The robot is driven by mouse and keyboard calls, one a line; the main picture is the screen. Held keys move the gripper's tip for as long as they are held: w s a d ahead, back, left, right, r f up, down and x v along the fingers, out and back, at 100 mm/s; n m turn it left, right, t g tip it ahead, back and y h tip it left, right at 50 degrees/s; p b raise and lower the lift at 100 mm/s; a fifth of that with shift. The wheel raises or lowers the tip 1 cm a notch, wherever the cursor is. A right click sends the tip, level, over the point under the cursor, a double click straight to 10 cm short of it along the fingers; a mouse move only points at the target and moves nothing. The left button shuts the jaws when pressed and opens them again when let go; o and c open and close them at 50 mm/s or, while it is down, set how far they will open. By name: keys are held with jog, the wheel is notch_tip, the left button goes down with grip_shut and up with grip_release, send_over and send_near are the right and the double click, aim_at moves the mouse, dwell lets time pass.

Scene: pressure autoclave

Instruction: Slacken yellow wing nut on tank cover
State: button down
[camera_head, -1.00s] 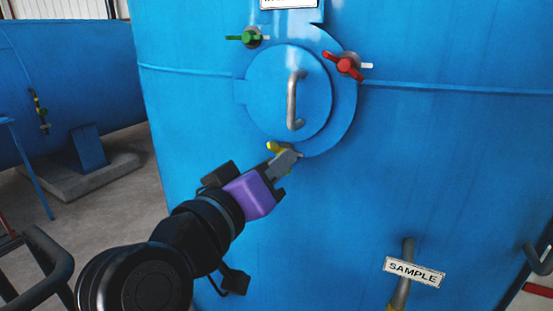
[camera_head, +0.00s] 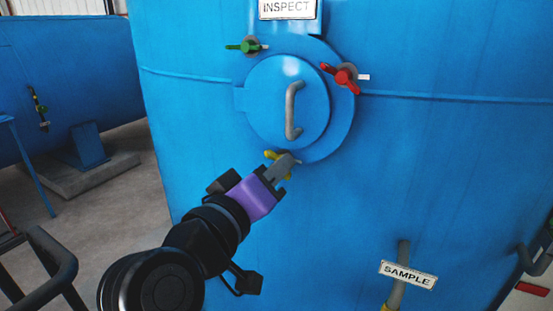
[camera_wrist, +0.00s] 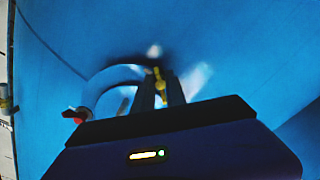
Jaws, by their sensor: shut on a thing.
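The yellow wing nut (camera_head: 270,155) sits at the lower edge of the round blue tank cover (camera_head: 288,100). My gripper (camera_head: 285,163) reaches it from the lower left and is shut on it, hiding part of the nut. In the wrist view the yellow wing nut (camera_wrist: 159,80) shows between the fingertips of my gripper (camera_wrist: 160,88). The cover lies against the tank and has a grey curved handle (camera_head: 291,110).
A green wing nut (camera_head: 245,47) is at the cover's upper left and a red one (camera_head: 345,77) at its upper right. A sample pipe (camera_head: 401,275) with a sign stands at lower right. A dark railing (camera_head: 60,265) is at lower left.

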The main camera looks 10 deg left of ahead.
jog(key=n+p, duration=0.2)
jog(key=shift+r+n, duration=0.1)
jog(key=shift+n, duration=0.3)
jog(key=c, duration=1.6)
grip_release()
jog(key=shift+c, duration=0.2)
jog(key=shift+s, duration=0.15)
jog(key=b+v, duration=0.1)
jog(key=v, duration=0.6)
jog(key=shift+s, duration=0.25)
